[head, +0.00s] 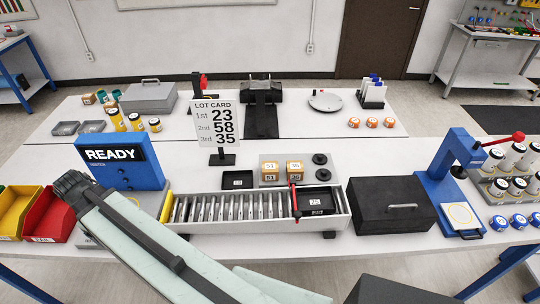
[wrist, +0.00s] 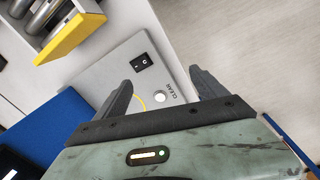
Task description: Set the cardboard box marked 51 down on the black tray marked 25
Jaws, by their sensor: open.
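The cardboard box marked 51 (head: 269,171) appears to be the left one of two small yellow-brown boxes on a grey plate behind the roller conveyor. Its number is small in the picture. The black tray marked 25 (head: 315,202) is at the right end of the conveyor, just right of a red stop arm, and looks empty. My gripper (wrist: 162,82) is open and empty in the wrist view, over a grey panel with a switch and a button marked CLEAN. It is left of the box and tray; the head view does not clearly show its fingers.
A second box (head: 295,171) stands close right of the first. The red stop arm (head: 295,200) rises beside the tray. A lot card stand (head: 216,125), a small black tray (head: 237,180), a blue READY unit (head: 122,165) and a black case (head: 391,206) stand around the conveyor (head: 228,210).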

